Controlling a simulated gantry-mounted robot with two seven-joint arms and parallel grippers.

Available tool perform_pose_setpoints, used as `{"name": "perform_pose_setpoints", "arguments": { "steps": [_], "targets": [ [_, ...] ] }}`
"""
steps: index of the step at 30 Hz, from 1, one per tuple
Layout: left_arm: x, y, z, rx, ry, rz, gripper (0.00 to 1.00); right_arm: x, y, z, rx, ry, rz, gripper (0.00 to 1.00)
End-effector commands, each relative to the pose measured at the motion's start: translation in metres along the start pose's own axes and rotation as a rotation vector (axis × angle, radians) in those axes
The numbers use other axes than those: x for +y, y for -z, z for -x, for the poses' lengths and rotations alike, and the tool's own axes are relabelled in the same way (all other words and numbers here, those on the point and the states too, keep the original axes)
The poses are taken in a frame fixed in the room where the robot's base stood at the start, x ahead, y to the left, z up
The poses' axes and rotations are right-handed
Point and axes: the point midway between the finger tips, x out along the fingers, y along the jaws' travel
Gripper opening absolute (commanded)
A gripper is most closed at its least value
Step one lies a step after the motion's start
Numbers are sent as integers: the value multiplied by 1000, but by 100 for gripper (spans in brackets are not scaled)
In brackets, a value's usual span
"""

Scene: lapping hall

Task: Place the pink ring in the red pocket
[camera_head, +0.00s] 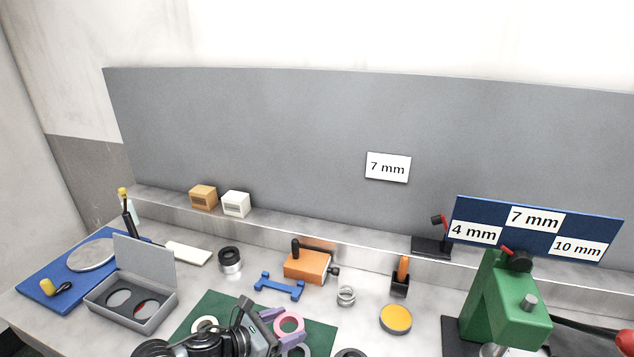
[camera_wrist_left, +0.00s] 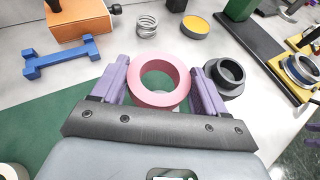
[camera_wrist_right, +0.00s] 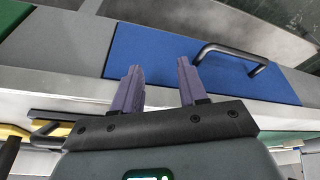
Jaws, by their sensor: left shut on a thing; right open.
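The pink ring (camera_wrist_left: 151,98) is between the purple fingers of my left gripper (camera_wrist_left: 160,70), which is shut on it, in the left wrist view. In the head view the ring (camera_head: 289,319) shows near the bottom centre, at my left gripper (camera_head: 283,326), over the green mat. A grey open case (camera_head: 140,321) stands at the left with its lid raised. It has two round pockets; red shows in the right one, the red pocket (camera_head: 139,306). My right gripper (camera_wrist_right: 160,70) is open and empty in the right wrist view, facing a blue drawer front.
A blue bracket (camera_head: 279,287), an orange block (camera_head: 307,267), a spring (camera_head: 346,295) and a yellow-topped disc (camera_head: 395,319) lie beyond the green mat (camera_head: 210,312). A black ring (camera_wrist_left: 224,76) sits close beside my left gripper. A green press (camera_head: 505,305) stands at the right.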

Motion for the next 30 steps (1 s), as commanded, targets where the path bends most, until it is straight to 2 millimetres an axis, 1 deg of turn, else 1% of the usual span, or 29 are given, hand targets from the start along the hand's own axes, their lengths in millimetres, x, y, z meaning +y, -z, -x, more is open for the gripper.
{"name": "perform_pose_setpoints", "arguments": {
  "steps": [2,5,11,15,21,27,28,30],
  "targets": [
    [-1,4,4,1,-70,36,39,0,1,4,0,0,0,43],
    [3,11,13,1,-183,84,39,0,2,8,0,-1,1,43],
    [13,35,40,3,-404,177,39,1,4,13,0,-2,3,43],
    [19,57,64,5,-543,234,39,1,5,16,0,-2,4,43],
    [23,86,94,5,-696,295,39,2,6,19,-1,-3,5,43],
    [21,110,120,5,-802,337,39,2,7,23,-1,-3,4,43],
    [24,91,125,-1,-800,331,39,2,12,37,-3,-3,5,43],
    [24,75,130,-2,-798,329,39,3,15,51,-7,-3,4,43]
  ]
}}
